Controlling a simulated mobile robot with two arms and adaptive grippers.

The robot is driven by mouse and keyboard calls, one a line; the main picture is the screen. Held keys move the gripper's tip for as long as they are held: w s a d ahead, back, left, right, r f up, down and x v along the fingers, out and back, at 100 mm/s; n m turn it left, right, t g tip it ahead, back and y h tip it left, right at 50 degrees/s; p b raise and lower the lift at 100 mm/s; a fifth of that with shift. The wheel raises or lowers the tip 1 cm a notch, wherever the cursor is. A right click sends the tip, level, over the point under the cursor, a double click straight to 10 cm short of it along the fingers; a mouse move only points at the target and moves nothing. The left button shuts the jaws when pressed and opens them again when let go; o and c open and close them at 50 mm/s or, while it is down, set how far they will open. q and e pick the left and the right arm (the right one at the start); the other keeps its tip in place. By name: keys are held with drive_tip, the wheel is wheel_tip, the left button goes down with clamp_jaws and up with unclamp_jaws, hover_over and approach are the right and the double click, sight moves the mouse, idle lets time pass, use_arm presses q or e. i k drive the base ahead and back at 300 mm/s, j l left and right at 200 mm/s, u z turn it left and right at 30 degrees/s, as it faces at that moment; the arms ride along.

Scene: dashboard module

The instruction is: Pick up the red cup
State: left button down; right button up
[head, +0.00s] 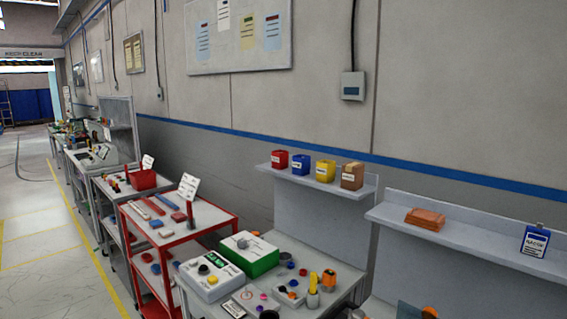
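A small red cup-like container (279,160) with a white label stands upright at the left end of a grey wall shelf (345,190). It is first in a row, left of a blue container (300,165). Neither of my grippers shows in the head view, so their place relative to the red container cannot be seen.
A yellow container (325,171) and a brown box (352,176) share the shelf. Below is a workbench with a green-and-white box (248,254) and small coloured parts. A red cart (190,228) stands left of it. Open floor (40,225) lies at far left.

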sight(279, 158)
drive_tip(key=j+z, duration=0.1)
drive_tip(key=z, duration=0.25)
drive_tip(key=i+j+z, duration=0.1)
drive_tip(key=z, duration=0.25)
drive_tip(key=i+j+z, duration=0.15)
drive_tip(key=j+z, duration=0.2)
drive_tip(key=j, duration=0.6)
drive_tip(key=i+j+z, duration=0.1)
drive_tip(key=j+z, duration=0.25)
drive_tip(key=j, duration=0.6)
